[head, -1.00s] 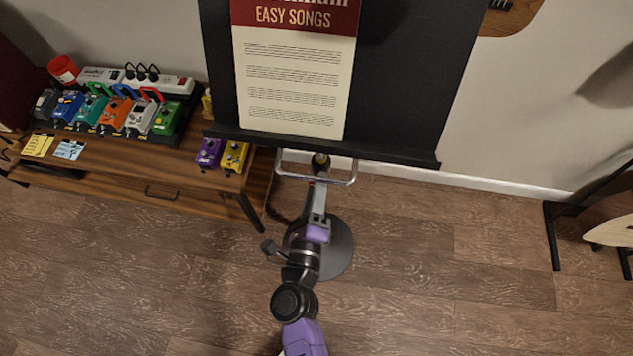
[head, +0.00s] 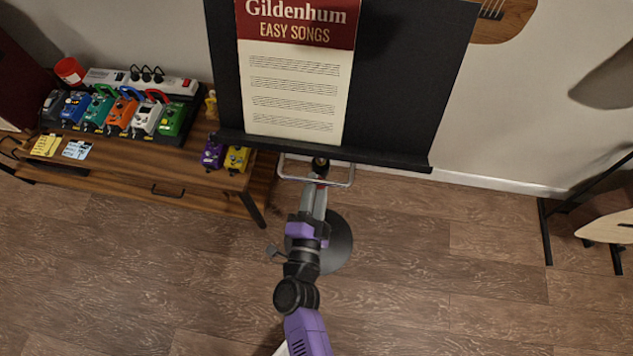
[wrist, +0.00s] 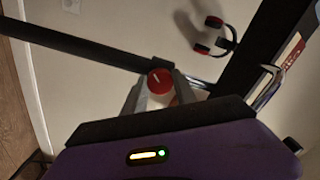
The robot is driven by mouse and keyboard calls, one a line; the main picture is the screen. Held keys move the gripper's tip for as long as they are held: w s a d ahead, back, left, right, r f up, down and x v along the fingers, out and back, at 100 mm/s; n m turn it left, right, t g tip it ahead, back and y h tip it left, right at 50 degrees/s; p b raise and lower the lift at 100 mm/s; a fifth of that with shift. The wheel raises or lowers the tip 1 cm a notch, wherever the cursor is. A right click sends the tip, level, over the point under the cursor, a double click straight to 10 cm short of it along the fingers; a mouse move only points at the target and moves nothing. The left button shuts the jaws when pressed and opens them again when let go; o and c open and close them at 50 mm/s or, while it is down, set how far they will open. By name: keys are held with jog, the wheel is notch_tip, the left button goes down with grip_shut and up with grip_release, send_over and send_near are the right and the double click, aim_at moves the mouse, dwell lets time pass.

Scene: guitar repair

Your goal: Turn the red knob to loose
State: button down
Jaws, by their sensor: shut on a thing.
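The red knob (wrist: 160,82), round with a white mark on its face, sits between my fingertips in the wrist view. My gripper (wrist: 160,90) is shut on it, with one grey finger on each side. In the head view my gripper (head: 319,184) reaches to the post just under the tray of the black music stand (head: 405,90). The knob is mostly hidden there by the fingers. The stand holds a songbook (head: 293,95) and has a round grey base (head: 338,245) on the floor.
A wooden bench (head: 215,180) with several colourful pedals stands at the left. Another dark stand (head: 548,225) with a pale guitar body is at the right. Red and black headphones (wrist: 215,38) hang beyond the post in the wrist view. The floor between is clear.

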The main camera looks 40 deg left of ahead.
jog(key=shift+n+p, duration=0.35)
jog(key=shift+n, duration=1.35)
jog(key=shift+s+f, duration=0.1)
jog(key=c, duration=1)
grip_release()
jog(key=v, duration=0.7)
jog(key=shift+s+d+b, duration=0.25)
jog(key=shift+b, duration=0.2)
